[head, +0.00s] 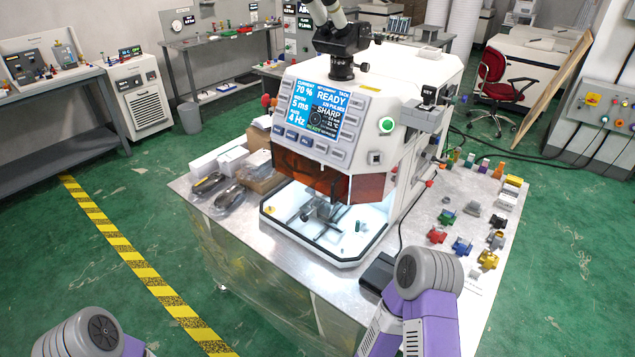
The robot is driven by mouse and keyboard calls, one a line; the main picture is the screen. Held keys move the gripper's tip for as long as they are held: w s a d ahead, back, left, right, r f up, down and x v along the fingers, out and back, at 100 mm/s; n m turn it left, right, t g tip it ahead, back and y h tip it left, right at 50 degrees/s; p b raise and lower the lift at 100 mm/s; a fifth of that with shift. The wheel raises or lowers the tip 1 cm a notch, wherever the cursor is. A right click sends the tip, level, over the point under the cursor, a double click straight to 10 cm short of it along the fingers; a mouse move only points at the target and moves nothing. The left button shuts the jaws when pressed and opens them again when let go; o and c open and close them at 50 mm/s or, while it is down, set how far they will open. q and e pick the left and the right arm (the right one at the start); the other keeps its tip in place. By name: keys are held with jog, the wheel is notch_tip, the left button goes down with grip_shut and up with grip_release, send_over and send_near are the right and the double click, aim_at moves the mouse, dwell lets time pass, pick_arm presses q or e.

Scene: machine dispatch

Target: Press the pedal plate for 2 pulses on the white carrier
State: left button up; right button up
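The dark pedal plate (379,272) lies on the metal table at its front right, in front of the white machine (415,90); my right arm partly covers it. The machine's screen (318,108) reads READY, 70 %, 5 ms, 4 Hz and SHARP. Inside the lit chamber (350,245) stands a grey metal fixture (320,210) with small parts; I cannot tell whether a white carrier is among them. A small whitish piece (475,274) lies on the table at the right. Only links of my two arms show at the bottom; neither gripper is in view.
Several coloured fixtures, including a red one (437,234) and a yellow one (487,259), cover the table's right side. Dark tools in wrappings (207,183) and boxes (232,158) lie left of the machine. A red chair (493,85) stands behind. The left floor is clear.

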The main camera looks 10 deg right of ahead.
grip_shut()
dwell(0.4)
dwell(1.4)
